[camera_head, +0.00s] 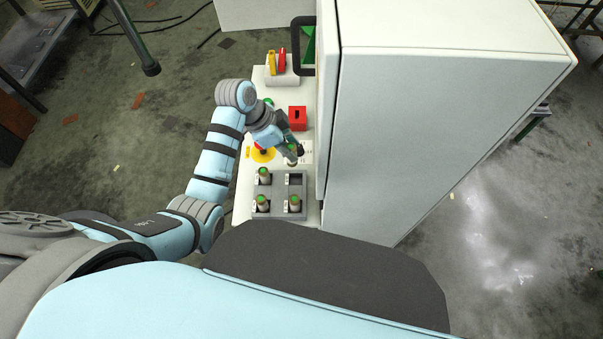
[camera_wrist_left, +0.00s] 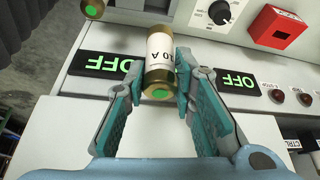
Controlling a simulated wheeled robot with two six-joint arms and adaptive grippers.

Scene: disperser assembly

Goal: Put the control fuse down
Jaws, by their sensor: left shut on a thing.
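The control fuse (camera_wrist_left: 160,58) is a cylinder with brass-coloured ends, a white label ending in "0 A" and a green dot on its near end. My left gripper (camera_wrist_left: 161,75) is shut on it, with a teal finger pad on each side. In the head view my left gripper (camera_head: 291,152) is over the white panel, just behind the grey fuse tray (camera_head: 280,190). The held fuse is mostly hidden there by the gripper. The tray holds fuses at back left (camera_head: 263,175), front left (camera_head: 262,204) and front right (camera_head: 294,204). Its back right compartment looks empty. My right gripper is not in view.
A red box (camera_head: 297,118) with a dark slot stands behind the gripper. A yellow disc (camera_head: 262,154) lies left of it. A tall white cabinet (camera_head: 420,110) borders the panel on the right. A holder (camera_head: 282,76) with yellow and red items stands at the back.

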